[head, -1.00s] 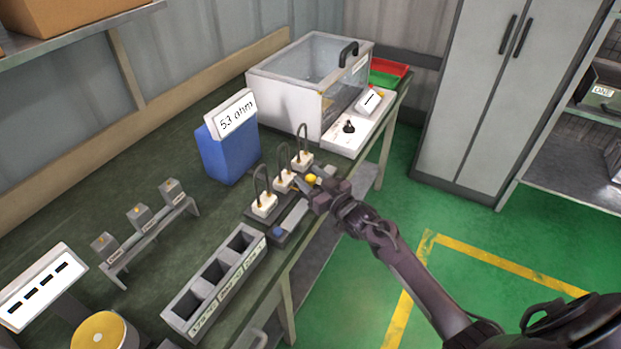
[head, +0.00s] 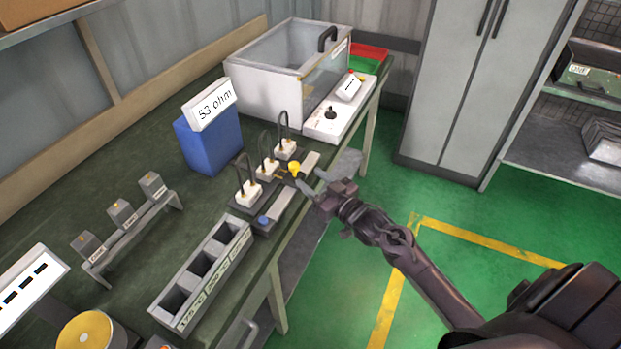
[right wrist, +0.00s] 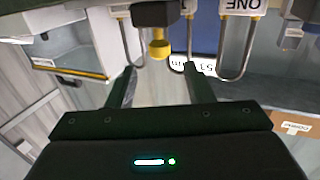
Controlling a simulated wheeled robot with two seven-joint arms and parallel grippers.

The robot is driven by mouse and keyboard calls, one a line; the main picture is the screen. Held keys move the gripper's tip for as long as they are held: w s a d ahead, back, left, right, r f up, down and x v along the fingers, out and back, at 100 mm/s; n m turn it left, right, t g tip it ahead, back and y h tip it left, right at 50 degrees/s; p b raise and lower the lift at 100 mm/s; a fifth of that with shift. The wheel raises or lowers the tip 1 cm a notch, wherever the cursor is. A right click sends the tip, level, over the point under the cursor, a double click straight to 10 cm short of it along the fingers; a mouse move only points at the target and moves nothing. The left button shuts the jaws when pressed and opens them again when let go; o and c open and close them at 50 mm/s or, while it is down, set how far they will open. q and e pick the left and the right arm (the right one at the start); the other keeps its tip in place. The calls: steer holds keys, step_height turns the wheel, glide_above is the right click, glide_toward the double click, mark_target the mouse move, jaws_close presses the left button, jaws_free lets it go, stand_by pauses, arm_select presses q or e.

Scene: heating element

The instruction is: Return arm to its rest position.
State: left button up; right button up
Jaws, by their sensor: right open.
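My right gripper (head: 312,184) is open, above the front edge of the workbench, with its fingers pointing at a yellow round knob (head: 294,168). In the right wrist view the yellow knob (right wrist: 159,46) lies past the fingertips, in line with the gap between the open fingers (right wrist: 160,88). The gap is empty and the knob looks apart from the fingers. My right arm reaches in from the lower right. My left gripper does not show.
The workbench bears white terminal blocks with looped rods (head: 268,167), a blue meter reading 53 ohm (head: 208,145), a three-slot holder (head: 205,268), a small rack (head: 130,240) and a glass-fronted box (head: 290,70). A grey cabinet (head: 455,100) stands behind. Green floor is free to the right.

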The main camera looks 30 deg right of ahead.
stand_by(0.3)
steer(key=s+a+m+g+h, duration=0.15)
steer(key=s+a+g, duration=0.4)
steer(key=s, duration=0.75)
steer(key=s+a+n+g+h, duration=0.1)
steer(key=s+a+g+h, duration=0.2)
steer(key=s+g, duration=0.85)
steer(key=s+f+t, duration=0.2)
steer(key=s+f, duration=0.1)
steer(key=f, duration=2.5)
steer(key=s+d+f, duration=0.1)
steer(key=s+f, duration=0.9)
steer(key=s+d+f+g, duration=0.1)
steer(key=s+d+f, duration=0.1)
steer(key=s+f, duration=0.8)
steer(key=shift+s+d, duration=0.25)
